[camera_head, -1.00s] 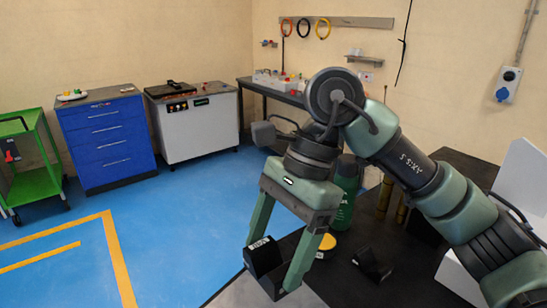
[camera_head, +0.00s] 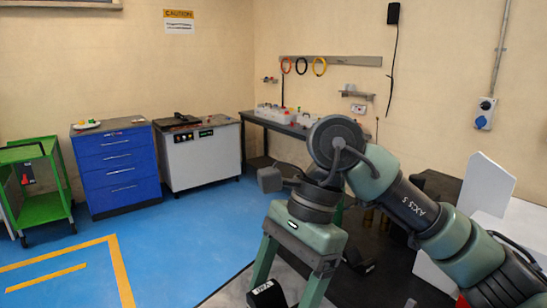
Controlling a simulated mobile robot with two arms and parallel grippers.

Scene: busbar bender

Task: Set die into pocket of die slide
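My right gripper (camera_head: 285,292) reaches in from the right on a green and black arm, pointing down. Its two green fingers straddle a black die (camera_head: 268,294) with a small white label. The die is low in the picture and partly cut off by the bottom edge, as are the fingertips. It appears held between the fingers. My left gripper is not in view. I cannot make out the die slide or its pocket.
A dark table (camera_head: 385,277) lies under and behind the gripper, with a dark object (camera_head: 358,260) on it. A white angular part (camera_head: 487,185) stands at right. A blue drawer cabinet (camera_head: 118,172), white cabinet (camera_head: 205,160) and green cart (camera_head: 42,207) stand along the wall. The blue floor is clear.

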